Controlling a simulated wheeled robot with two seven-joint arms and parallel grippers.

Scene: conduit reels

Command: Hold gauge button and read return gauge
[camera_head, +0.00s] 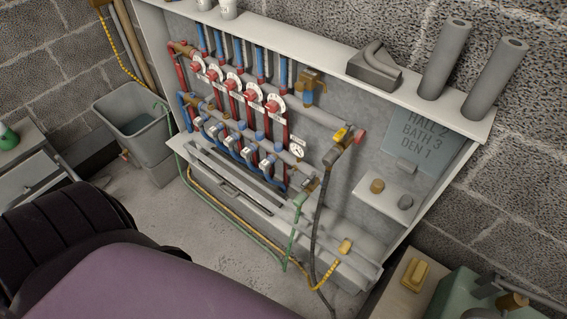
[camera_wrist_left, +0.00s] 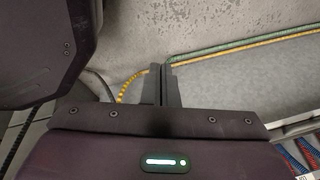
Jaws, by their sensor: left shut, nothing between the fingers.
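A manifold of red and blue pipes (camera_head: 233,117) sits in an open wall cabinet in the head view. A small round white gauge (camera_head: 298,150) with dark markings is at its lower right; its reading is too small to tell, and I cannot make out a gauge button. Several red knobs on white dials (camera_head: 233,87) line the upper row. In the left wrist view, my left gripper (camera_wrist_left: 165,84) is shut and empty, above the floor, with no manifold part at its fingertips. My right gripper is not in view.
A yellow-handled valve (camera_head: 340,135) is right of the gauge. Green and yellow hoses run along the cabinet bottom. A grey bin (camera_head: 135,115) stands left. A shelf with grey rolls (camera_head: 443,60) tops the cabinet. The floor (camera_head: 195,215) before the cabinet is partly clear.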

